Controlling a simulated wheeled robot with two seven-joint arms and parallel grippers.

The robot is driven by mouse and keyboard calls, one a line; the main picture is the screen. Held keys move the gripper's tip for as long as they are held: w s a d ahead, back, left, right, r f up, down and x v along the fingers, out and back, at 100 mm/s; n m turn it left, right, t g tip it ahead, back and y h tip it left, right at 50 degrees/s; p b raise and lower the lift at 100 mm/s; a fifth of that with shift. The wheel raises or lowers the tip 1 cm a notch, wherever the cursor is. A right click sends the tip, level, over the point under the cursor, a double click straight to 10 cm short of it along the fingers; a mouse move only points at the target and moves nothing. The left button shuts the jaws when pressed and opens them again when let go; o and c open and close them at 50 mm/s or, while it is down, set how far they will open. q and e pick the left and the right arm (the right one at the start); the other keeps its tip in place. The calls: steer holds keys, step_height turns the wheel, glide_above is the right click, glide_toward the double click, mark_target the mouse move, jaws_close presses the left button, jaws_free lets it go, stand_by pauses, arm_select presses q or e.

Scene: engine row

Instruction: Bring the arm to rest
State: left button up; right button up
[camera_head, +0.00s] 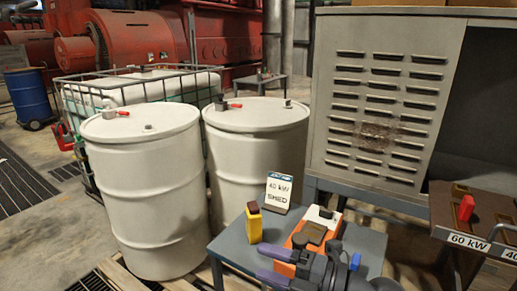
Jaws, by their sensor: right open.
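My right gripper (262,263) comes in at the bottom middle, its two dark fingers apart and pointing left, with nothing seen between them. It appears over the front part of a small blue-grey table (232,248). In the picture it covers the lower end of an orange device (313,230) with a dark and white top; I cannot tell whether they touch. A yellow block (254,224) with a dark top stands upright on the table, left of the orange device. My left gripper is not in view.
Two white drums (150,200) (257,150) stand left of and behind the table. A grey louvred cabinet (383,100) rises behind it. At right, a panel carries a red lever (466,208) and a "60 kW" label (468,241). The table's left front is clear.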

steer(key=w+d+r+m+t+h, duration=0.1)
steer(key=d+m+t+h, duration=0.3)
steer(key=m+t, duration=0.3)
steer(key=d+r+m+t+h, duration=0.1)
steer(key=d+m+t+h, duration=0.25)
steer(key=m+t, duration=0.4)
steer(key=s+d+f+m+g+h, duration=0.4)
steer(key=d+f+m+g+h, duration=0.3)
steer(key=f+m+h, duration=0.4)
steer(key=s+a+f+m+g+y, duration=0.1)
steer(key=s+f+g, duration=0.45)
steer(key=s, duration=0.35)
steer(key=s+a+f+m+g+y, duration=0.1)
steer(key=s+f+m+g+y, duration=0.1)
steer(key=s+f+g, duration=0.55)
steer(key=s+f, duration=0.3)
steer(key=f, duration=1)
steer(key=s+d+f+g+h, duration=0.1)
steer(key=s+d+f, duration=0.2)
steer(key=s+f, duration=0.9)
steer(key=shift+s+f+n, duration=0.15)
steer(key=shift+s+n, duration=0.3)
steer(key=shift+s, duration=0.2)
